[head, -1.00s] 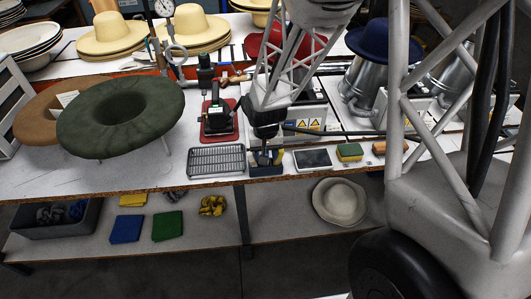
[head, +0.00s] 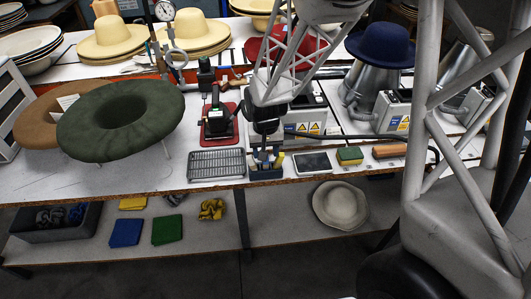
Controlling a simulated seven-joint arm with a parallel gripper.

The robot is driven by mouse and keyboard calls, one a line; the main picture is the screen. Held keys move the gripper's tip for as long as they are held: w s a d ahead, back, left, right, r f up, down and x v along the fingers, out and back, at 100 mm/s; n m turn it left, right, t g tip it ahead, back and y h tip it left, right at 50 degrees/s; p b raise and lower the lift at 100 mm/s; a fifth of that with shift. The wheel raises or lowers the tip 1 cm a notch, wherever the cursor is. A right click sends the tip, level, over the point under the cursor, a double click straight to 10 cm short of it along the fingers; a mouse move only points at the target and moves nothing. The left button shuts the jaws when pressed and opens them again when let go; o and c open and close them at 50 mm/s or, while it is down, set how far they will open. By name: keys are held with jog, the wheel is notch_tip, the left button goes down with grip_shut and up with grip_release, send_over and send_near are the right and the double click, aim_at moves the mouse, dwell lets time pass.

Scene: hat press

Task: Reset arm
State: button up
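My arm comes down from the top of the head view, and my gripper (head: 266,158) points down at the front of the workbench (head: 330,195). It is at a small dark blue box (head: 265,174), with its fingers over or inside the box's top. The fingertips are small and partly hidden, so I cannot tell whether they are open, shut or holding something. Something yellow shows at the box's right edge.
A wire rack (head: 216,163) and a red-based device (head: 217,120) stand left of my gripper. A dark tablet (head: 312,163), a sponge (head: 349,155) and a brush (head: 391,151) lie right. A green hat (head: 120,118) is far left; a blue hat (head: 380,44) sits on a metal form behind.

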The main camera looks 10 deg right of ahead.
jog(key=shift+r, duration=2.2)
jog(key=shift+s+d+r, duration=0.2)
jog(key=shift+r, duration=0.2)
jog(key=s+d+r+t, duration=0.1)
jog(key=s+d+r, duration=0.4)
jog(key=s+r, duration=0.3)
jog(key=s+d+r+t, duration=0.1)
jog(key=s+d+r, duration=0.4)
jog(key=s, duration=1.1)
notch_tip(320, 180, up, 4)
jog(key=shift+d+f+t, duration=0.1)
jog(key=shift+d+t, duration=0.15)
jog(key=shift+t, duration=0.05)
